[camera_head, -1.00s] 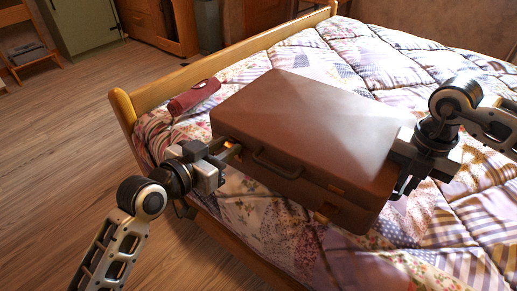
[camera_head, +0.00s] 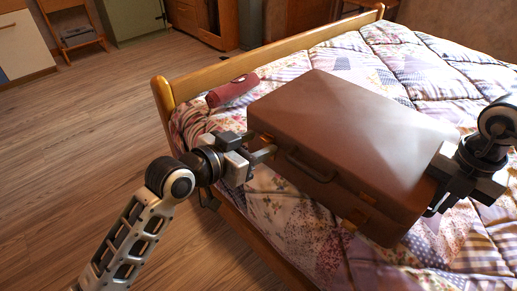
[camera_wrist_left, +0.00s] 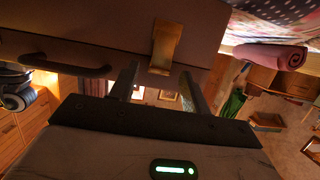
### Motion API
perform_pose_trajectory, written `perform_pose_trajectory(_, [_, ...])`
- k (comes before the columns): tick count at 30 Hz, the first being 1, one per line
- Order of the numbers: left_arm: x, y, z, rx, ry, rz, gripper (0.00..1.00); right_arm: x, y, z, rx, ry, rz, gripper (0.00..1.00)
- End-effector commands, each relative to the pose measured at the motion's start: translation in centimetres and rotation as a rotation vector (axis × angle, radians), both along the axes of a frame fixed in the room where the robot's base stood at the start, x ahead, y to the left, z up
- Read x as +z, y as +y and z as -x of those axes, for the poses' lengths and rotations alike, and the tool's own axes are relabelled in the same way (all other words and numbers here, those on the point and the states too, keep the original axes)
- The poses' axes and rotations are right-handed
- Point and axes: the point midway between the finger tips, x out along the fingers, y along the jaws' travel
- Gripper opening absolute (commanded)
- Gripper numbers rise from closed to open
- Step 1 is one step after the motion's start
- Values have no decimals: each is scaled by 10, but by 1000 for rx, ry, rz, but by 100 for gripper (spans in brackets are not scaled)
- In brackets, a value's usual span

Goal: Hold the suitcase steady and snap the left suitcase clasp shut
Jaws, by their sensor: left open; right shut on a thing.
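The brown suitcase (camera_head: 345,135) lies flat on the bed with its lid down. Its handle (camera_head: 311,167) is on the front side and also shows in the left wrist view (camera_wrist_left: 60,66). The left clasp (camera_wrist_left: 166,46), a brass plate, shows in the left wrist view just beyond my fingertips; in the head view my fingers mostly cover it. My left gripper (camera_head: 268,153) is open at the suitcase's front left; its two fingers (camera_wrist_left: 160,78) stand on either side of the clasp's end. I cannot tell whether they touch. My right gripper (camera_head: 436,192) is shut on the suitcase's right side.
A brass piece (camera_head: 366,197) sits on the front right of the suitcase. A rolled red cloth (camera_head: 233,90) lies on the quilt (camera_head: 385,70) behind it. The wooden bed rail (camera_head: 240,242) runs below my left gripper. The floor at left is clear.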

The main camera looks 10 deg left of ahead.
Motion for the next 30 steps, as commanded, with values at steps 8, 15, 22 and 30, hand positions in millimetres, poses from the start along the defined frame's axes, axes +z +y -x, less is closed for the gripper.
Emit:
perform_pose_trajectory(8, [15, 28, 50, -3, 3, -5, 47, 2, 0, -1, 1, -3, -3, 0])
perform_pose_trajectory(15, [26, 47, 82, -1, 3, -3, 47, 2, 0, -1, 0, -2, -2, 0])
perform_pose_trajectory(22, [30, 51, 91, -3, 0, 1, 47, 1, 0, -1, 0, -2, -2, 0])
perform_pose_trajectory(30, [30, 51, 90, -2, -1, 1, 47, 1, 0, -1, -1, -3, -1, 29])
